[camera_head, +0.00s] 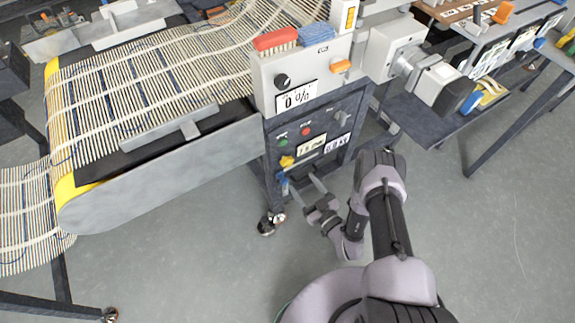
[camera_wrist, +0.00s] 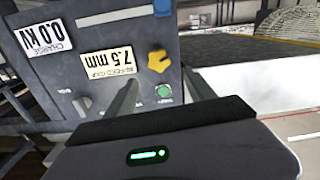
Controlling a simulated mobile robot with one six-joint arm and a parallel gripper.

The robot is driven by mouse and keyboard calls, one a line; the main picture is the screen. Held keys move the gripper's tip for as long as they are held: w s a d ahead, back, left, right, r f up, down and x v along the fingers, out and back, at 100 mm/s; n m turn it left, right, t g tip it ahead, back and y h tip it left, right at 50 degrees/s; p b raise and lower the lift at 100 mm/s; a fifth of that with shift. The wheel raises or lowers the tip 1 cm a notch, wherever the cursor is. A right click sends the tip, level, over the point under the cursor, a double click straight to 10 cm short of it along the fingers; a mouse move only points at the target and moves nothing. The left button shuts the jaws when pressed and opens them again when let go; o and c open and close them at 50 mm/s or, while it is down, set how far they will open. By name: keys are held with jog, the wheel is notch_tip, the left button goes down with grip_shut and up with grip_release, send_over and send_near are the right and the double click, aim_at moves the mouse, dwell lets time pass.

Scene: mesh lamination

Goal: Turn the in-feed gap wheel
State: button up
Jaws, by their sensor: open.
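The yellow lobed gap wheel (camera_head: 287,161) sits on the dark front panel of the machine, beside a white label reading about 7.5 mm (camera_head: 311,145). In the wrist view, which shows the panel upside down, the yellow wheel (camera_wrist: 158,61) and the in-feed gap label (camera_wrist: 108,63) are clear. My gripper (camera_head: 298,181) is open and empty, in front of the lower panel. In the wrist view, my fingers (camera_wrist: 160,78) stand apart to either side of the wheel's line, and the wheel shows just beyond the tips. I see no contact.
A red button (camera_head: 306,131), a grey knob (camera_head: 341,117) and a 0.0 kV label (camera_head: 338,143) share the panel. The conveyor (camera_head: 170,165) extends left. The floor before the panel is open.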

aim_at(288, 164)
jog(key=b+x, duration=0.3)
jog(key=x, duration=0.7)
jog(key=shift+f, duration=0.15)
jog(key=shift+w+a, duration=0.2)
jog(key=shift+w, duration=0.15)
jog(key=c, duration=1.4)
jog(key=shift+o, duration=0.2)
jog(key=shift+n, duration=0.3)
